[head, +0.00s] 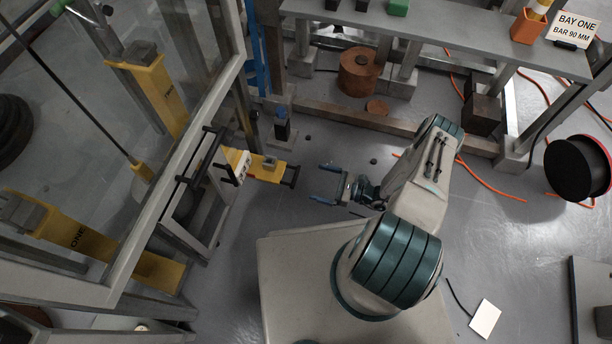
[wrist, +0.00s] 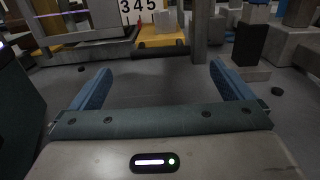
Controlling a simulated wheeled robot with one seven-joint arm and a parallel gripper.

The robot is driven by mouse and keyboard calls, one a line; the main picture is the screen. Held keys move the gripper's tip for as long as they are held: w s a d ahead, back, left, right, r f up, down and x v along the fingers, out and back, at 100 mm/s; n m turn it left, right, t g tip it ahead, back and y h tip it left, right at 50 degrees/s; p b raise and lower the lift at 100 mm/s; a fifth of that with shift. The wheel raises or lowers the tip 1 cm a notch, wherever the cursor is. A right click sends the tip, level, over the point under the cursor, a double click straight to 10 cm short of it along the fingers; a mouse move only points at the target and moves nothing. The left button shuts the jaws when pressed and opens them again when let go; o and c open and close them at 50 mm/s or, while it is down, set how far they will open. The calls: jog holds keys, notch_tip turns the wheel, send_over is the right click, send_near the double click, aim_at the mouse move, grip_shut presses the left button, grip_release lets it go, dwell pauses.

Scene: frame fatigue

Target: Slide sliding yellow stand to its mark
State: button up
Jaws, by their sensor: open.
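The sliding yellow stand (head: 263,170) lies low beside the glazed frame in the head view, with a black handle bar (head: 291,176) across its right end. In the wrist view the yellow stand (wrist: 162,33) is straight ahead, with a grey block on it and the dark bar (wrist: 160,50) across its near end. A white number plate (wrist: 138,9) reading 3 4 5 stands beside it. My gripper (head: 318,184) is open and empty, with blue fingers pointing at the bar, a short gap away. The bar appears between and beyond the fingers (wrist: 160,70).
A glazed metal frame (head: 215,85) with yellow parts stands at left. A grey bench (head: 440,35) runs along the back, with a rusty cylinder (head: 358,72) below. A small dark puck (head: 373,161) lies on the floor near my gripper. Orange cable and a black reel (head: 577,168) are at right.

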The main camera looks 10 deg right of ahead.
jog(key=shift+v, duration=1.25)
jog(key=w+r+n+g+h+p, duration=0.25)
jog(key=r+n+g+p, duration=0.4)
jog(key=r, duration=1.55)
jog(key=w+r+n+g+h+p, duration=0.1)
jog(key=r+n+g+h+p, duration=0.5)
jog(key=r, duration=1.6)
jog(key=s+r+n+t+h+p, duration=0.2)
jog(key=s+r+p, duration=0.3)
jog(key=r, duration=1)
jog(key=s+r+n+t+h+p, duration=0.3)
jog(key=s+r+n+p, duration=0.2)
jog(key=r+p, duration=0.6)
jog(key=s+r+n+t+h+p, duration=0.3)
jog(key=s+r+p, duration=0.2)
jog(key=r, duration=1.4)
jog(key=p, duration=0.3)
jog(key=shift+s, duration=0.35)
